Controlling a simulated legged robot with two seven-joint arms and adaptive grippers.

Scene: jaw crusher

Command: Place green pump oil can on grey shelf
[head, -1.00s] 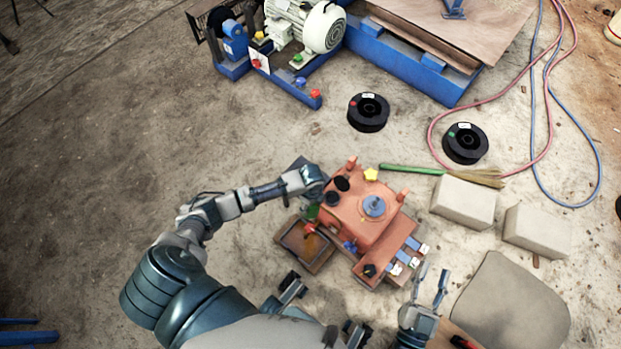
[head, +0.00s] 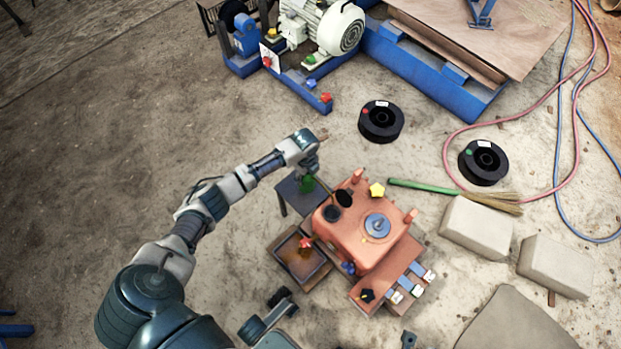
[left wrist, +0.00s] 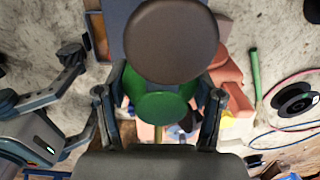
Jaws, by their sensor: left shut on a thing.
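The green pump oil can (head: 307,183) is held in my left gripper (head: 311,166), near the right edge of the grey shelf (head: 287,196). In the left wrist view the can (left wrist: 160,106) sits between the two fingers of the left gripper (left wrist: 159,100), with a round brown-grey end facing the camera. I cannot tell whether the can touches the shelf. The shelf is a small dark grey stand with thin legs, partly hidden by my arm and the can.
An orange machine (head: 365,230) with levers stands just right of the shelf. A brown tray (head: 298,262) lies below it. Black spools (head: 381,122), a broom (head: 425,187), pale blocks (head: 477,228) and hoses lie to the right. Floor left of the shelf is clear.

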